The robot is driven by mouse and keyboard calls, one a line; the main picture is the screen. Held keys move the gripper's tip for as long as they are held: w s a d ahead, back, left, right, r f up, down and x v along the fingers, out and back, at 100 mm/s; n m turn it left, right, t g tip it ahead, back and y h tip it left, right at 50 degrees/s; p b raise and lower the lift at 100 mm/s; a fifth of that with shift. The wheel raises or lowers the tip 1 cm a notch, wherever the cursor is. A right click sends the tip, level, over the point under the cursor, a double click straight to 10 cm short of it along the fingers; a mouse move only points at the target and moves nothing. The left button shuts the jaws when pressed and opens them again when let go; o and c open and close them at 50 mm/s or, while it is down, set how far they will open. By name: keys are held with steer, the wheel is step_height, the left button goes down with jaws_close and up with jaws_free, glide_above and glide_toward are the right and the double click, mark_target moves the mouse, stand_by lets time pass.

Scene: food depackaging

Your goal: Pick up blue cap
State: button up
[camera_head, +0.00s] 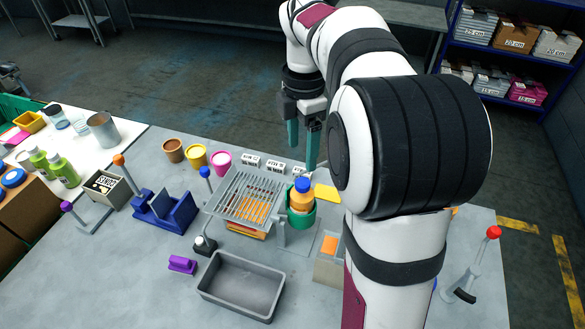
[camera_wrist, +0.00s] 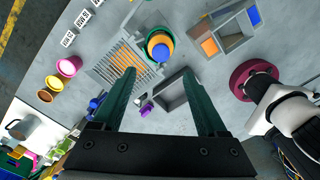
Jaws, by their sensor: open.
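The blue cap (camera_head: 302,184) sits on top of an orange bottle (camera_head: 301,201), which stands upright in a green round holder (camera_head: 313,216) in the middle of the table. In the wrist view the blue cap (camera_wrist: 161,51) shows from above on the orange bottle (camera_wrist: 160,37), just beyond the fingertips. My gripper (camera_head: 303,152) has two green fingers, points down, and is raised above and behind the bottle in the head view. In the wrist view my gripper (camera_wrist: 159,74) is open, with nothing between its fingers. It does not touch the cap.
A slatted grey rack (camera_head: 240,195) stands left of the bottle. An empty grey tray (camera_head: 242,286) lies in front. Small coloured cups (camera_head: 197,156) and labelled blocks (camera_head: 275,166) stand behind. A red-knobbed lever (camera_head: 480,262) is at right.

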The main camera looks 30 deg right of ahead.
mark_target(302, 183)
step_height(302, 183, down, 9)
steer(key=shift+s+d+r, duration=0.1)
steer(key=shift+d, duration=0.05)
jaws_close()
stand_by(0.4)
